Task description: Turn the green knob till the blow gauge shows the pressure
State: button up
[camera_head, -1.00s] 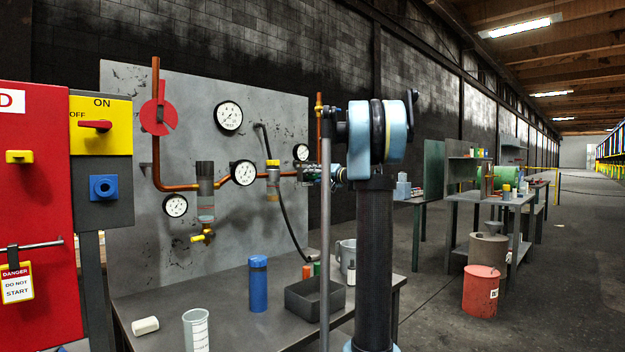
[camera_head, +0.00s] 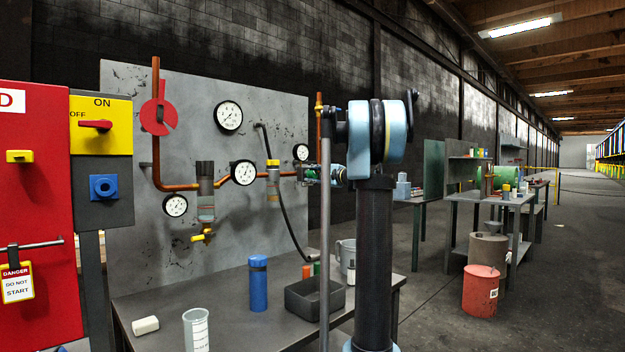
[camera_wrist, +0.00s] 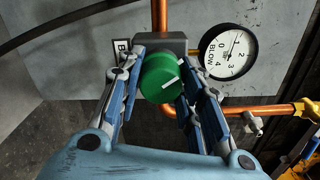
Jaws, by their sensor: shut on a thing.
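The green knob (camera_wrist: 160,77) is in the middle of the wrist view, on the front of a dark grey regulator block (camera_wrist: 165,44). A white line on its face slants up to the right. My gripper (camera_wrist: 157,84) has its blue-and-grey fingers on the knob's left and right sides, shut on it. The round white blow gauge (camera_wrist: 228,52) is right of the knob, its dark needle pointing to the upper right, near the 2.
Copper pipe (camera_wrist: 262,112) runs right from the block to a yellow fitting (camera_wrist: 304,110). A black hose (camera_head: 285,205) hangs on the grey panel (camera_head: 180,100). Below, the bench holds a blue bottle (camera_head: 258,284), a grey bin (camera_head: 314,295) and a white beaker (camera_head: 196,329).

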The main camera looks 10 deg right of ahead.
jog(key=m, duration=0.6)
jog(key=shift+f, duration=0.25)
jog(key=m, duration=0.3)
jog(key=shift+m, duration=0.4)
jog(key=shift+s+a+m, duration=0.1)
jog(key=shift+m, duration=1.5)
jog(key=o, duration=1.1)
jog(key=shift+c, duration=0.2)
jog(key=shift+m, duration=0.3)
jog(key=v, duration=1.2)
